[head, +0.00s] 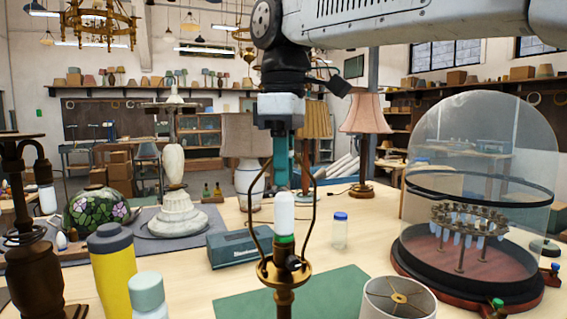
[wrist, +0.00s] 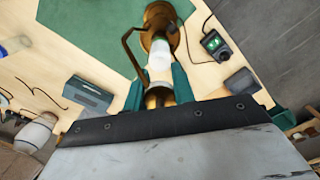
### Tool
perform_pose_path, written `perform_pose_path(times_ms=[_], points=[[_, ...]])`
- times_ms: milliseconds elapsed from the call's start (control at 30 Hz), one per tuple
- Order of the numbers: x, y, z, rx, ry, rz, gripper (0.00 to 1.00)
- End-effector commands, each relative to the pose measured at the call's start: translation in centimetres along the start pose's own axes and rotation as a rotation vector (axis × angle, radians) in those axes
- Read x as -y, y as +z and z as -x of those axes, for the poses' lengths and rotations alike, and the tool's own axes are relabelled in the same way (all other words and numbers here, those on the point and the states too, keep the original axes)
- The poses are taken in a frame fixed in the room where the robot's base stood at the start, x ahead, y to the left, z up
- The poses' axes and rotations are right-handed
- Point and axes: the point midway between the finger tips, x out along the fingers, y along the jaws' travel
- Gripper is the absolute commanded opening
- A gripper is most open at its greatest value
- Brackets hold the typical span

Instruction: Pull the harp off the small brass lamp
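The small brass lamp (head: 284,272) stands upright at the front middle, with a white bulb (head: 284,212) in its socket. Its bronze harp (head: 312,215) rises on both sides of the bulb; its top is hidden behind my gripper in the head view. My gripper (head: 280,178) points straight down over the lamp. In the wrist view, my gripper's two teal fingers (wrist: 158,90) stand apart, on either side of a brass piece at the harp's top. A gap seems to show beside that piece. The harp's left side (wrist: 127,45) curves past the bulb (wrist: 160,62) towards the lamp.
A glass dome (head: 480,150) on a round base stands at right, with a lampshade (head: 398,298) in front. A yellow bottle (head: 113,268) and a white jar (head: 148,296) stand at left.

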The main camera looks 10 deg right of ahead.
Motion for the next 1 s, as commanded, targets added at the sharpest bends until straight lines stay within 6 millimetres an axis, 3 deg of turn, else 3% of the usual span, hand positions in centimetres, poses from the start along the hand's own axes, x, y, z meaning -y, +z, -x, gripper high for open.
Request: perform_pose_path(times_ms=[1000], points=[[0.0, 0.0, 2.0, 0.0, 0.0, 0.0, 0.02]])
